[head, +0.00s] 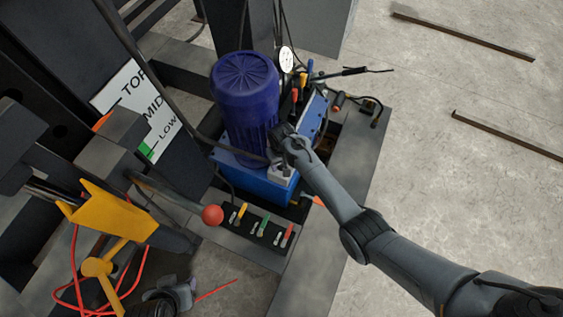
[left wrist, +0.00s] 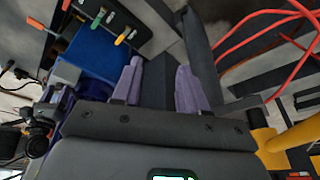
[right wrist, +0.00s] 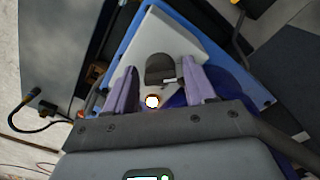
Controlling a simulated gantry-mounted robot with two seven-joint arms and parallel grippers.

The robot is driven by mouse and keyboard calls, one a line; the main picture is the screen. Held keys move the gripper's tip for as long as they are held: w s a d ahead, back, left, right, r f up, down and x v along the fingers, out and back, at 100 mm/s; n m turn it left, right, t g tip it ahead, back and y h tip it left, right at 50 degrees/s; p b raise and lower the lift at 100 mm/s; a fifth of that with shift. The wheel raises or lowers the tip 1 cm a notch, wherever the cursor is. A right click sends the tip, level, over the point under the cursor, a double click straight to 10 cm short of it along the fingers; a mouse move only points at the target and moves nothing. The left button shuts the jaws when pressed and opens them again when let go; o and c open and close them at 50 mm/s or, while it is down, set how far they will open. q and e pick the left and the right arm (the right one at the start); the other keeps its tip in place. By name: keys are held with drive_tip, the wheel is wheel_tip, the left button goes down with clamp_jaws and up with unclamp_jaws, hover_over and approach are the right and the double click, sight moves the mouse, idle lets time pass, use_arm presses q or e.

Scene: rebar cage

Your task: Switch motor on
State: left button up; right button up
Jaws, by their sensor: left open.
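The blue motor (head: 246,105) stands upright on a blue power unit (head: 240,176) in the head view. A light grey switch box (head: 281,176) is on the unit's near right side. My right gripper (head: 285,150) is right at this box and hides part of it. In the right wrist view the box (right wrist: 158,40) shows a dark rounded knob (right wrist: 172,68) and a bright round button (right wrist: 152,101) between the spread fingers (right wrist: 158,88). Contact cannot be told. My left gripper (head: 178,292) is low at the bottom left, with its fingers apart and empty (left wrist: 158,85).
Levers with yellow, green and red handles (head: 264,225) line the front plate. A red ball-ended lever (head: 212,215), a yellow bracket (head: 115,215) and red cables (head: 72,285) are at left. A TOP/MID/LOW sign (head: 135,98) stands behind. The floor at right is mostly clear.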

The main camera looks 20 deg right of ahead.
drive_tip(key=c, duration=0.8)
drive_tip(key=shift+r+m+p, duration=0.15)
drive_tip(key=shift+m+p, duration=0.85)
drive_tip(key=shift+p, duration=0.05)
drive_tip(key=shift+m+p, duration=0.65)
drive_tip(key=shift+m, duration=0.15)
drive_tip(key=m+p, duration=0.1)
drive_tip(key=m, duration=0.2)
drive_tip(key=shift+m, duration=0.3)
drive_tip(key=m+p, duration=0.1)
drive_tip(key=m, duration=0.1)
drive_tip(key=shift+m, duration=0.4)
drive_tip(key=m, duration=0.2)
drive_tip(key=shift+a+f+m, duration=0.1)
drive_tip(key=shift+f+m, duration=0.1)
drive_tip(key=shift+m, duration=0.1)
drive_tip(key=m+b, duration=0.1)
drive_tip(key=m, duration=0.4)
drive_tip(key=shift+m, duration=0.3)
